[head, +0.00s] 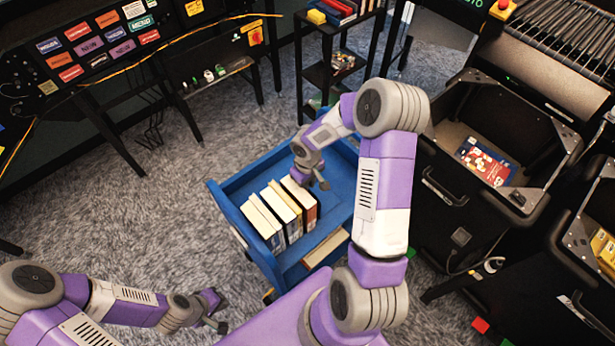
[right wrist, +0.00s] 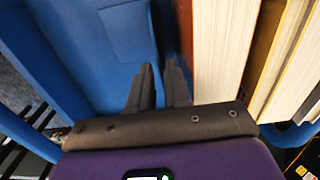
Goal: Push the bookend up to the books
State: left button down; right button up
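A row of upright books (head: 268,222) stands in the blue cart (head: 228,207). Pale page edges of the books (right wrist: 222,45) fill the right of the right wrist view. My right gripper (head: 318,184) is low in the cart, at the right end of the row. Its two fingers (right wrist: 160,80) are close together, with a narrow gap, just left of the nearest book. Blue surfaces lie beyond the fingers; I cannot clearly separate the bookend from the blue cart, nor tell whether the fingers hold it. My left gripper (head: 218,313) is outside the cart at lower left, apart from the books.
A book (head: 325,249) lies flat in the cart's near right part. A black bin (head: 505,125) with a colourful box (head: 486,160) stands at right. A black shelf (head: 330,70) stands behind the cart. Open carpet (head: 150,210) lies to the left.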

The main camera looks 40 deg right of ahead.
jog(key=shift+f, duration=1.45)
jog(key=shift+c, duration=0.2)
grip_shut()
